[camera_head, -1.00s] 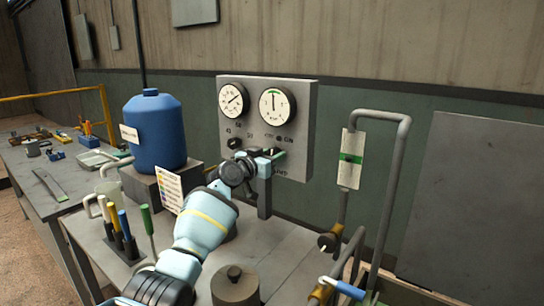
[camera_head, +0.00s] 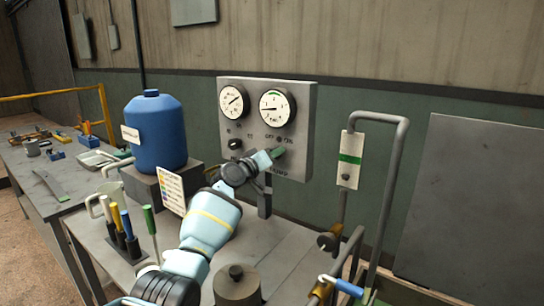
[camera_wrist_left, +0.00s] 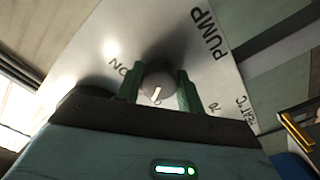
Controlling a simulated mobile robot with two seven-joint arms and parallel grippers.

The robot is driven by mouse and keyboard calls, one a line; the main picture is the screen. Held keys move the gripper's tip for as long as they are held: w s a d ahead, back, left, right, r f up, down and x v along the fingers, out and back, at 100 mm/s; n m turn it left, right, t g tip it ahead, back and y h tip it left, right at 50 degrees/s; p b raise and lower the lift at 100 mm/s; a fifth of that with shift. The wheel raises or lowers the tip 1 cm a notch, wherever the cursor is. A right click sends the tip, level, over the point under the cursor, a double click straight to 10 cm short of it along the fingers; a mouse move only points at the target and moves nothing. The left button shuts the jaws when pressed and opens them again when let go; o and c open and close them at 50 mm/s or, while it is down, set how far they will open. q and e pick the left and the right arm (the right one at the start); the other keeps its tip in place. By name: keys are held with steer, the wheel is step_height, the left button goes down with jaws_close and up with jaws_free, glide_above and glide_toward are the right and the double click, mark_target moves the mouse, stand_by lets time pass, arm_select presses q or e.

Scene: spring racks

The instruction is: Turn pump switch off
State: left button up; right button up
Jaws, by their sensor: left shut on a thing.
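The pump switch is a grey round knob (camera_wrist_left: 158,76) with a white mark, under the PUMP label in the left wrist view. Its mark points toward the bottom of that picture, away from the ON lettering and toward a mostly hidden label. My left gripper (camera_head: 277,154) is at the grey control panel (camera_head: 308,128). Its green fingers are shut on the knob, one on each side. In the head view the gripper hides the knob. My right gripper is not in view.
Two round gauges (camera_head: 277,108) sit above the switches, and a second dark knob (camera_head: 235,144) is left of my gripper. A blue tank (camera_head: 155,132) stands left. Pipes with a blue-handled valve (camera_head: 343,287) rise on the right. A lidded grey pot (camera_head: 236,284) stands in front.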

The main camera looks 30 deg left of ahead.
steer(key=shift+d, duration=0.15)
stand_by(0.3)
arm_select(q)
steer(key=o, duration=1)
steer(key=s, duration=0.2)
steer(key=s+p, duration=0.1)
steer(key=s, duration=0.2)
steer(key=s+a+p, duration=0.1)
steer(key=s, duration=0.1)
steer(key=shift+s+f, duration=0.1)
steer(key=shift+s, duration=0.25)
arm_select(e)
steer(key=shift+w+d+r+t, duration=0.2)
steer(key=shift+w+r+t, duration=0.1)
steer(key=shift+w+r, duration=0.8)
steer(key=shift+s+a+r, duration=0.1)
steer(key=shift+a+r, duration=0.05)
